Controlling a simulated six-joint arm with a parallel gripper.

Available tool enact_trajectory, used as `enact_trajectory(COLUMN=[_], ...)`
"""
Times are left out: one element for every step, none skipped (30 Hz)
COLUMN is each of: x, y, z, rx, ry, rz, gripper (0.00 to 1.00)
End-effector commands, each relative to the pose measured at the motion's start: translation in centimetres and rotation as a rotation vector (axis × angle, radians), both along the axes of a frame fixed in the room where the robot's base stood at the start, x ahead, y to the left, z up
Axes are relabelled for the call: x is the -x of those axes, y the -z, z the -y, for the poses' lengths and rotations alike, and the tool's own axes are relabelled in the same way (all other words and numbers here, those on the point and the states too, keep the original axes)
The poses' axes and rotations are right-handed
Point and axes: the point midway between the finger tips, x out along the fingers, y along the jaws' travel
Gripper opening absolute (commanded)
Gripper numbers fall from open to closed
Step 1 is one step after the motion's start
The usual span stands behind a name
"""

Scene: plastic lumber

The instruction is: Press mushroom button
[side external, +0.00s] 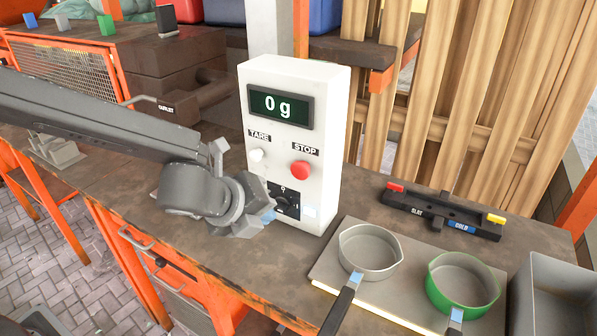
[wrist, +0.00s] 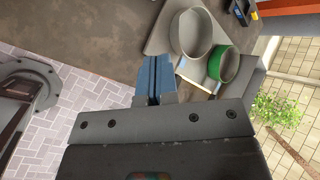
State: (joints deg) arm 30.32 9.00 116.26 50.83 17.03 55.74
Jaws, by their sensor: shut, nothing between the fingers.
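The red mushroom button (side external: 299,170) sits on the front of a white control box (side external: 322,140), under a STOP label. The box's display reads 0 g. A white button (side external: 257,155) under a TARE label is to its left, and a black rotary knob (side external: 284,197) is below. My gripper (side external: 268,214) is in front of the lower left part of the box, below and left of the red button and apart from it. In the wrist view its blue fingers (wrist: 153,80) are shut together with nothing between them. The box is not visible in the wrist view.
A grey pan (side external: 370,252) and a green pan (side external: 463,283) stand on a plate right of the box; both show in the wrist view. A black bar with red and yellow ends (side external: 440,212) lies behind them. A grey bin (side external: 553,295) is at far right.

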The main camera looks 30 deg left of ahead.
Motion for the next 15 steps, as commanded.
enact_trajectory(x=[0.0,0.0,0.0,0.0,0.0,0.0,0.0,0.0,-0.1,-0.1,-0.2,-0.4,-0.6,-0.8,-1.2], y=[0.0,0.0,0.0,0.0,0.0,0.0,0.0,0.0,0.0,0.0,0.0,0.0,0.0,0.0,0.0], z=[0.1,0.1,0.1,0.1,0.1,0.1,0.0,0.0,0.0,0.0,0.0,0.0,0.0,0.0,0.0], rx=[-0.003,-0.003,-0.003,-0.003,-0.002,-0.002,-0.002,-0.002,-0.001,0.000,-0.001,0.000,0.000,0.000,0.000], ry=[0.006,0.006,0.006,0.006,0.005,0.004,0.002,0.002,0.002,0.001,0.001,0.000,-0.001,-0.001,-0.001], rz=[0.002,0.002,0.002,0.002,0.002,0.001,0.001,0.001,0.001,0.001,0.000,0.000,0.000,0.000,0.000], gripper=[0.00,0.00,0.00,0.00,0.00,0.00,0.00,0.00,0.00,0.00,0.00,0.00,0.00,0.00,0.00])
